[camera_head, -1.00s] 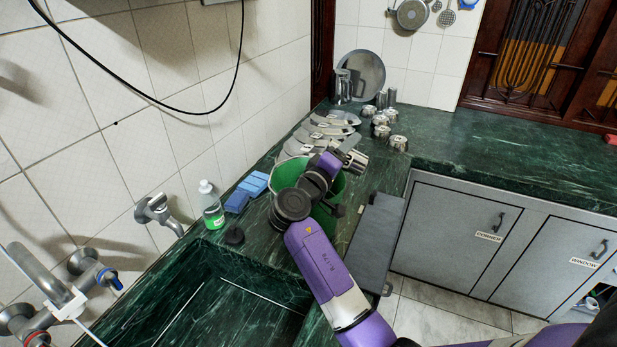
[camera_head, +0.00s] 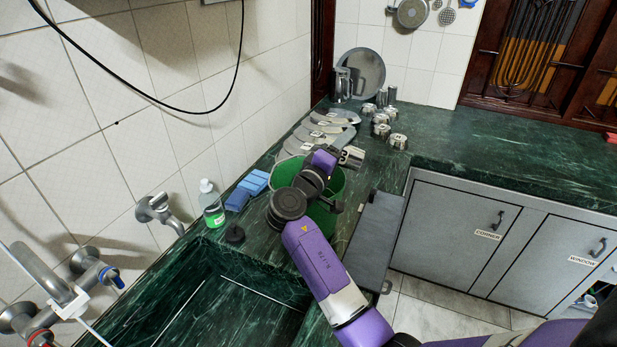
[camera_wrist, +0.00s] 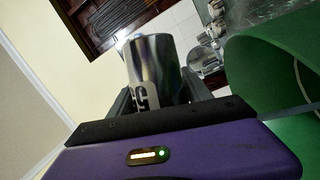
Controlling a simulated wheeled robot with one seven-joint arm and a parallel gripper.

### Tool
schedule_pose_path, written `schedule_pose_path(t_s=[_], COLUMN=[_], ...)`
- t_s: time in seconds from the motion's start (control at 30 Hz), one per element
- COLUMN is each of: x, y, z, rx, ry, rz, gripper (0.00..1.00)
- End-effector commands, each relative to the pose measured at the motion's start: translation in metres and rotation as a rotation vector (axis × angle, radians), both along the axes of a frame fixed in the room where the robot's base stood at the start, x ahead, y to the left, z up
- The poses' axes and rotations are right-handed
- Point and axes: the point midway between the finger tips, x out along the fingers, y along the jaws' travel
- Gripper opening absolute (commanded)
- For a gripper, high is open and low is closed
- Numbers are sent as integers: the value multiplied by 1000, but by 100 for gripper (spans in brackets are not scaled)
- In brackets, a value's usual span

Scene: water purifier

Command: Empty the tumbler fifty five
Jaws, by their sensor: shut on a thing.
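My gripper (camera_wrist: 157,95) is shut on a shiny metal tumbler (camera_wrist: 152,60), with one finger on each side. Its dark number, partly hidden by my gripper, looks like 55. In the head view the tumbler (camera_head: 353,156) shows just past my purple wrist, above the far right rim of a green bucket. It looks tilted against the room. Its mouth and inside are hidden, so I cannot tell what it holds. The green bucket (camera_head: 338,188) stands on the counter, partly behind my arm; it also fills the right of the wrist view (camera_wrist: 285,50).
Several metal cups (camera_head: 381,131) and pale numbered pieces (camera_head: 318,133) stand beyond the bucket. A soap bottle (camera_head: 211,205) and blue sponges (camera_head: 253,183) are left of it. A grey flat board (camera_head: 373,240) lies at the right. The sink (camera_head: 215,310) is in front.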

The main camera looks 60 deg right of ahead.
Motion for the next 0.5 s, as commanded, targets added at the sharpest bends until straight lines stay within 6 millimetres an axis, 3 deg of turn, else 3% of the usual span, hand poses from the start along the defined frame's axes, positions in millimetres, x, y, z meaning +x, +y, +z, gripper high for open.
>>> schedule_pose_path(t_s=[0.5], x=[7], y=[2], z=[4], rx=[-18], ry=[55], rz=[1], gripper=[10])
